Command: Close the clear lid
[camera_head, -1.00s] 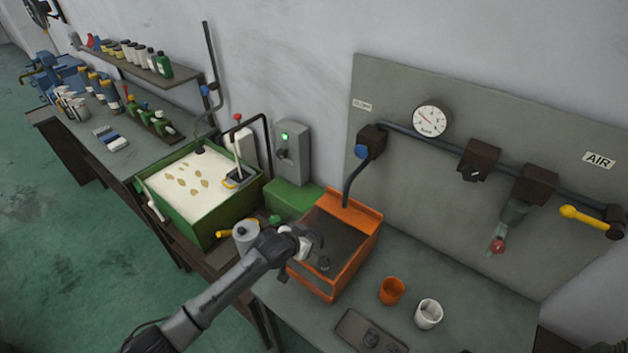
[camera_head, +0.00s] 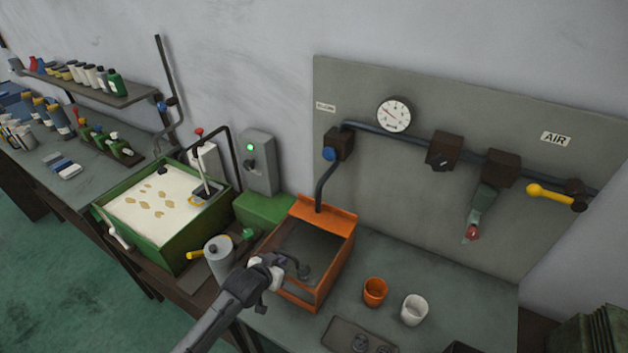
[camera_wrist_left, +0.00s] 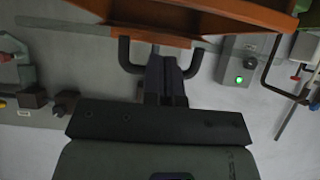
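The orange box (camera_head: 337,262) stands on the grey bench, with a dark see-through panel at its open side. The clear lid's own outline is hard to make out against it. A dark curved handle (camera_head: 291,260) shows at the box's front left; it also shows as a U-shaped bar in the left wrist view (camera_wrist_left: 128,60). My left gripper (camera_head: 276,268) is at this handle. In the left wrist view its dark fingers (camera_wrist_left: 167,75) sit close together at the middle of the bar and appear shut on it. My right gripper is not in view.
An orange cup (camera_head: 375,292) and a white cup (camera_head: 414,309) stand right of the box, behind a dark tray (camera_head: 352,337). A green tub (camera_head: 160,240) and a grey cylinder (camera_head: 218,257) stand to the left. A pipe (camera_head: 322,187) rises behind the box.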

